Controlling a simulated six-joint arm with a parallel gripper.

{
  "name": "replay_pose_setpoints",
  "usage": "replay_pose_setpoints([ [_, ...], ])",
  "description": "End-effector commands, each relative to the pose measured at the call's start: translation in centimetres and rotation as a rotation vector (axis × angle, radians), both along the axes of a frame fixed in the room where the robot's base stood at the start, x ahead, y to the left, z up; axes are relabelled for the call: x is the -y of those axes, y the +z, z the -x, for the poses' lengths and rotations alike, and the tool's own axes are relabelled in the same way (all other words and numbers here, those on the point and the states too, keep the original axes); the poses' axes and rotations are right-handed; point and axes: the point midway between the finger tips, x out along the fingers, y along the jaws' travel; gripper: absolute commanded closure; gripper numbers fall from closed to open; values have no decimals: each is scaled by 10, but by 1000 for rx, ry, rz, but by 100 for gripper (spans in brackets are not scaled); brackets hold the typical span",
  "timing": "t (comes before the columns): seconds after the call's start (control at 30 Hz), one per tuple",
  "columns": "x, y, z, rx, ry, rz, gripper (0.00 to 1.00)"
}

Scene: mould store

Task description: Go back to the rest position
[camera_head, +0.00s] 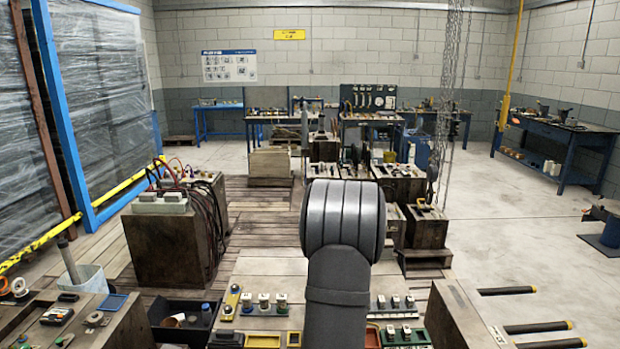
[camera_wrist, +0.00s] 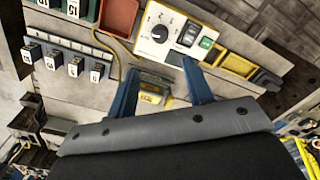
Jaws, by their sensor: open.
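My gripper (camera_wrist: 160,66) shows in the wrist view as two blue fingers spread apart with a clear gap. No object is held between them. Beyond the gap, a small block with a yellow label (camera_wrist: 154,98) lies on the wooden bench top (camera_wrist: 55,22). A pale control box (camera_wrist: 168,32) with a dial and switches, yellow at its edge, is beyond the fingertips. In the head view my grey arm stands upright at the front centre and hides the gripper. No marker of a rest position shows.
Numbered grey blocks (camera_wrist: 75,66) line the left of the wrist view, and a red tray (camera_wrist: 118,16) is at its top. Yellow bins (camera_wrist: 232,60) are at right. In the head view, a cable-draped wooden crate (camera_head: 165,250) stands left, chains (camera_head: 450,100) hang behind, and floor (camera_head: 530,235) is clear at right.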

Motion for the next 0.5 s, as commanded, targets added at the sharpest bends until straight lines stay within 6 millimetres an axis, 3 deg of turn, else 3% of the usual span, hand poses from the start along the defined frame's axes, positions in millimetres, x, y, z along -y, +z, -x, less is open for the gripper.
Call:
replay_pose_setpoints([
  [0.5,-2,-107,3,-6,0,-1,53],
])
